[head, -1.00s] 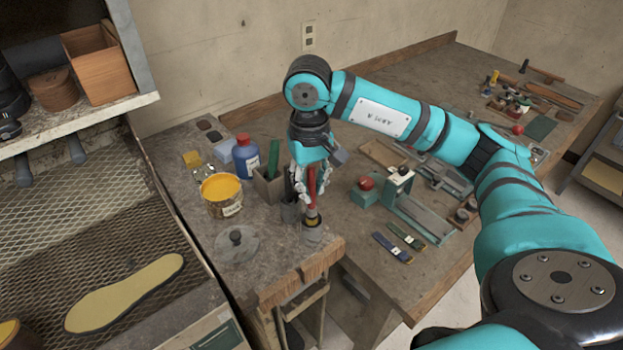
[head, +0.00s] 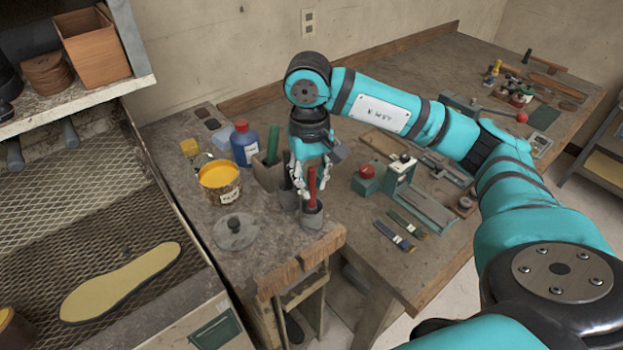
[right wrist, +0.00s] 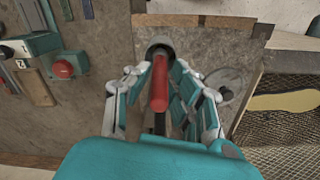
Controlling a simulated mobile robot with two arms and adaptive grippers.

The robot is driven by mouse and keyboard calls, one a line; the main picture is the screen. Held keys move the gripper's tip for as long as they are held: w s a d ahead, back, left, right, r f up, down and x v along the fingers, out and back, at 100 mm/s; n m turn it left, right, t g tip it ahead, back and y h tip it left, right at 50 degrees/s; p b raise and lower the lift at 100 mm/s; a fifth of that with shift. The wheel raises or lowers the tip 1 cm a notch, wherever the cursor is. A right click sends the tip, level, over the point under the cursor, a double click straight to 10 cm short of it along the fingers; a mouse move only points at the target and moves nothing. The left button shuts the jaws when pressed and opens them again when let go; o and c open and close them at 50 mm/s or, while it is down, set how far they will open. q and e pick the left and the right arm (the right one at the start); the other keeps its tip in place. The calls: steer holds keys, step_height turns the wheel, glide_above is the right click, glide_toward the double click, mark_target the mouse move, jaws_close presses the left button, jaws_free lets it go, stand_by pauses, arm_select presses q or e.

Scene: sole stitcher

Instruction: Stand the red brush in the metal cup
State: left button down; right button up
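The red brush (head: 312,187) stands in the metal cup (head: 312,216) near the front corner of the left bench. Its red handle sticks up out of the cup and its lower end is hidden inside. My right gripper (head: 311,182) is above the cup with its fingers around the handle. In the right wrist view, the fingers (right wrist: 158,90) are spread on both sides of the red handle (right wrist: 159,86), with gaps showing, and the cup (right wrist: 160,47) is beyond. My left gripper is not in view.
A dark-handled brush in another holder (head: 288,197) stands just left of the cup. A green-handled tool in a box (head: 268,175), a blue bottle (head: 245,145), a yellow pot (head: 220,182) and a round lid (head: 235,231) are close by. The bench edge is in front.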

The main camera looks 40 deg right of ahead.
steer(key=o, duration=0.4)
step_height(320, 180, up, 12)
steer(key=shift+a, duration=0.15)
stand_by(0.4)
steer(key=shift+f, duration=0.1)
stand_by(0.7)
